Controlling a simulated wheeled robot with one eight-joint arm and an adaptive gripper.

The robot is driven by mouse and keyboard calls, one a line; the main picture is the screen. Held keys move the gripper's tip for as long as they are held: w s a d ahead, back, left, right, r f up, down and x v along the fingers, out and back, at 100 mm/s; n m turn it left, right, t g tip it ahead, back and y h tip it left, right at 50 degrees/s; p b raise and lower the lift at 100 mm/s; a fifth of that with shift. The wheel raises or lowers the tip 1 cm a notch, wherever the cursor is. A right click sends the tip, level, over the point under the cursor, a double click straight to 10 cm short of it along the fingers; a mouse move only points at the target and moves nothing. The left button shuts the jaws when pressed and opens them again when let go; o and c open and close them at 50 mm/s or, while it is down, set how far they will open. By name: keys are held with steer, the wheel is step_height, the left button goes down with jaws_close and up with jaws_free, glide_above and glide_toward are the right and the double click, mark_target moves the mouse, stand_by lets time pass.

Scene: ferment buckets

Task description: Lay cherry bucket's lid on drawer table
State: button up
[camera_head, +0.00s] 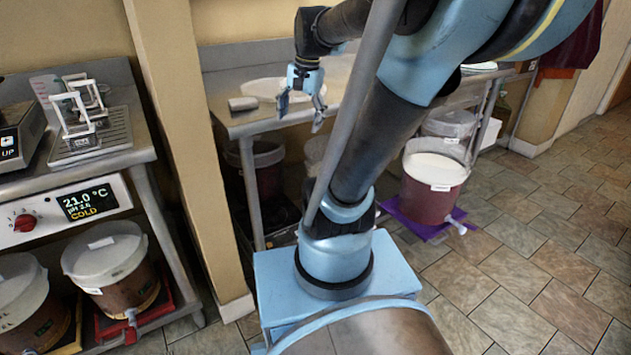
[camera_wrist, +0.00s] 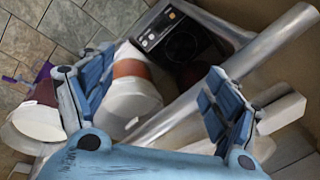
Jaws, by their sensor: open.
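A dark red bucket (camera_head: 433,190) stands upright on a purple mat on the floor, its tap at the right. No label names it cherry legibly, and I cannot tell whether its whitish top is a lid. It also shows at the left of the wrist view (camera_wrist: 40,105). A flat, pale, round lid-like disc (camera_head: 262,88) lies on the metal table (camera_head: 228,118); no drawer shows on this table. My gripper (camera_head: 300,112) is open and empty, fingers pointing down, near the table's front edge. In the wrist view its two fingers (camera_wrist: 158,72) are spread apart.
A small grey block (camera_head: 243,104) lies at the table's left corner. An orange-banded white bucket (camera_wrist: 130,90) and a black device (camera_wrist: 175,38) stand below the table bar. The left counter (camera_head: 95,160) has lidded buckets (camera_head: 108,262) underneath. Tiled floor at right is clear.

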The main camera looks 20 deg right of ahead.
steer(key=s+d+f+n+h, duration=0.1)
steer(key=s+d+f+n, duration=0.1)
steer(key=s+f+n, duration=0.6)
steer(key=s+f, duration=0.4)
steer(key=f, duration=0.2)
steer(key=shift+s+a+f, duration=0.1)
steer(key=shift+w+f, duration=0.2)
steer(key=shift+w, duration=0.15)
stand_by(0.3)
